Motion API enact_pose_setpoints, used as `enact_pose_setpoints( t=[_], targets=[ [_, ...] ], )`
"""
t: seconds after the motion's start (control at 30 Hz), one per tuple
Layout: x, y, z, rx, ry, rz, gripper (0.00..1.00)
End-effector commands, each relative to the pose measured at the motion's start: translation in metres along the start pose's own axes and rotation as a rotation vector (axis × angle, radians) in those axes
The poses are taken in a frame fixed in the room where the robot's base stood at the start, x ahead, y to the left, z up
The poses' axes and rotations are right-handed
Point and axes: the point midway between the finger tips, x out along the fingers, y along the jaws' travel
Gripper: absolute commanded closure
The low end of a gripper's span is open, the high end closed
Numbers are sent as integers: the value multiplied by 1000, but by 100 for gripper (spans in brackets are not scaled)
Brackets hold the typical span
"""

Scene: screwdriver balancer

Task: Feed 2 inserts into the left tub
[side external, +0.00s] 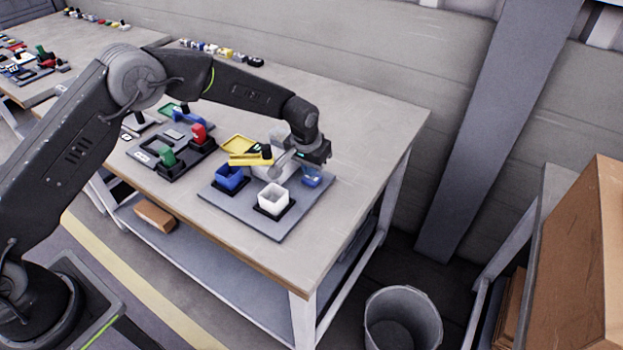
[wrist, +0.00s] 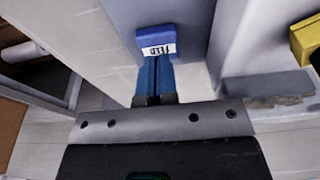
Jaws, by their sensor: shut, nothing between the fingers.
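A grey board (side external: 242,216) on the bench carries two tubs, a blue tub (side external: 230,180) at left and a white tub (side external: 273,200) at right. Their contents are too small to tell. A blue block (side external: 313,181) sits at the board's right end; in the wrist view this block (wrist: 156,36) bears a white label that seems to read FEED, upside down. My gripper (side external: 311,170) is shut and empty, just over the block. In the wrist view the gripper's (wrist: 154,60) blue fingers lie together at the label's edge; whether they touch it I cannot tell.
A yellow tray (side external: 238,142) and a yellow-and-black part (side external: 252,159) are behind the tubs. A dark board (side external: 165,172) with red and green parts lies to the left. The bench top (side external: 370,120) is clear at right. A bin (side external: 402,320) stands on the floor.

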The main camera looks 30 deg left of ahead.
Motion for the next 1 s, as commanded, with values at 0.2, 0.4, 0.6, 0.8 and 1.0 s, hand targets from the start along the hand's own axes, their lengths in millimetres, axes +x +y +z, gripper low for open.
enact_pose_setpoints(
  t=[0.2, 0.4, 0.6, 0.8, 1.0],
  targets=[
    [3, 0, 0, 0, 1, 0, 100],
    [6, 0, 1, 0, 1, 0, 100],
    [9, 0, 2, 0, 1, 0, 100],
    [12, 0, 2, 0, 0, 0, 100],
    [14, 0, 3, 0, 0, 0, 100]
  ],
)
